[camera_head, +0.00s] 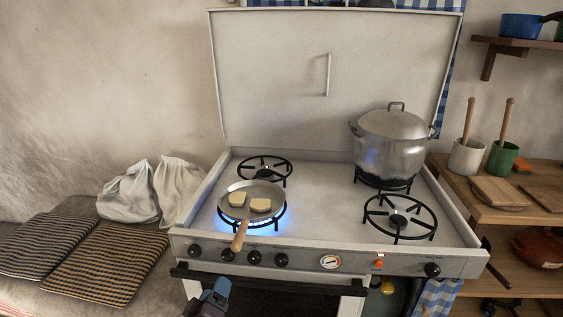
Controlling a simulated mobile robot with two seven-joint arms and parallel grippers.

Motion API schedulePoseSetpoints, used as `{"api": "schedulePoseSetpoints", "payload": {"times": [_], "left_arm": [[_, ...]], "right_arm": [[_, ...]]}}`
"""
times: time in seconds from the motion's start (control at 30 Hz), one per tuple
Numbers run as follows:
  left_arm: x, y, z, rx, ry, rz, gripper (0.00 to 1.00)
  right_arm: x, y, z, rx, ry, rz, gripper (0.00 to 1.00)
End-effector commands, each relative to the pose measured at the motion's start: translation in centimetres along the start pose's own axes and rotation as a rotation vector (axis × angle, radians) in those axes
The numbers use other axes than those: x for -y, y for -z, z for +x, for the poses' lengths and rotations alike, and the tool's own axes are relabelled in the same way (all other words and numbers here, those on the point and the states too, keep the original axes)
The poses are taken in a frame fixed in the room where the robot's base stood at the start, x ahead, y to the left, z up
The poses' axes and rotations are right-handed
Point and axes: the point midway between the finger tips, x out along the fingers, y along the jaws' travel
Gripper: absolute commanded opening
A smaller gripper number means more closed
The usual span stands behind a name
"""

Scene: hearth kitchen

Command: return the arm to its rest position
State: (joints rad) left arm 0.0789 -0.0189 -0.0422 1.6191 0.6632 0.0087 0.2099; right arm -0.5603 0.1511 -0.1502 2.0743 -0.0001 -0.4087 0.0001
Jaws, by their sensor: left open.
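My left gripper (213,291) shows at the bottom edge, left of the middle, in front of the stove's front rail. It is open, and nothing shows between its fingers. It is apart from the frying pan (238,208), whose wooden handle (239,237) points toward it. The pan sits on the front left burner over a blue flame and holds two pale yellow pieces. Most of my left arm is out of the picture. My right gripper is not in view.
A lidded metal pot (391,150) stands on the back right burner. The front right burner (398,217) is bare. The stove lid (280,75) stands raised behind. White sacks (130,196) and striped cushions (102,262) lie left. A wooden shelf (480,205) with cups stands right.

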Motion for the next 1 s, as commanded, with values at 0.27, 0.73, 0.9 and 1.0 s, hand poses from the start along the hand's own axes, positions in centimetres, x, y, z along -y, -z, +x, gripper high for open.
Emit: {"api": "schedulePoseSetpoints", "payload": {"times": [0.27, 0.73, 0.9, 1.0], "left_arm": [[-2.1, 0.5, -1.4, 0.106, -0.018, 0.35, 0.67], [4.1, 1.0, -16.3, 0.365, 0.171, 0.898, 0.67], [6.1, 0.9, -22.6, 0.448, 0.232, 0.962, 0.67], [7.4, 0.4, -25.3, 0.493, 0.261, 0.959, 0.67]], "right_arm": [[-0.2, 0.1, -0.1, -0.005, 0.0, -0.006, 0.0], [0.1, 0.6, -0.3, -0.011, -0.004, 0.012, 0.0], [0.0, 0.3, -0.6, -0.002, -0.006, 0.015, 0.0], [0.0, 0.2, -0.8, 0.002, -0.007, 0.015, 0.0]]}}
